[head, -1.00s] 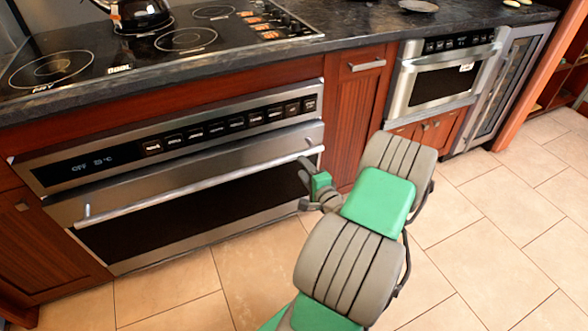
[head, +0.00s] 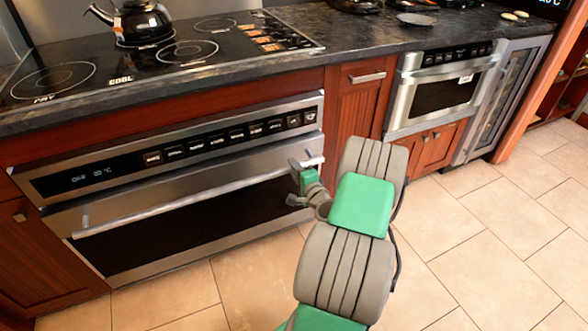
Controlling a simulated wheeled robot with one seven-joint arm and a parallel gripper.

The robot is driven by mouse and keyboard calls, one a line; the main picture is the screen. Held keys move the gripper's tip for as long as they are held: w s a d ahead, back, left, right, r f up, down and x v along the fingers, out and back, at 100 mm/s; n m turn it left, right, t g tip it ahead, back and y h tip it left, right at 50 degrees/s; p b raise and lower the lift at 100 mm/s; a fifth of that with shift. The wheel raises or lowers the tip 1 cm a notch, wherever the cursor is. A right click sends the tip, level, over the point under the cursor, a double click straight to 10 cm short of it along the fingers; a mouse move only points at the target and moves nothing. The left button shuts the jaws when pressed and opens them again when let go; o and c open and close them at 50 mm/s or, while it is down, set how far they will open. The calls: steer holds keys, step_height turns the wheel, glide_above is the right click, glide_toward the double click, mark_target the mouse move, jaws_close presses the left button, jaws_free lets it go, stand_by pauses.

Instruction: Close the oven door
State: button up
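The oven (head: 179,145) is a wide steel unit under the cooktop, with a black control strip. Its oven door (head: 200,222) has a dark window and a long bar handle (head: 180,201) across its upper part. The door looks nearly flush with the front; any small gap at its top is hard to tell. My gripper (head: 294,182) is at the right end of the handle, in front of the door, with its fingers spread apart and nothing seen between them. Whether it touches the handle or door cannot be told.
A kettle (head: 143,22) stands on the cooktop (head: 120,62) above. A microwave drawer (head: 441,92) and a glass-fronted cooler (head: 503,95) are to the right. Wooden cabinets flank the oven. The tiled floor (head: 480,240) is clear on the right.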

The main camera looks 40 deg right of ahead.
steer(key=shift+f, duration=0.1)
jaws_close()
steer(key=shift+f, duration=0.15)
stand_by(0.7)
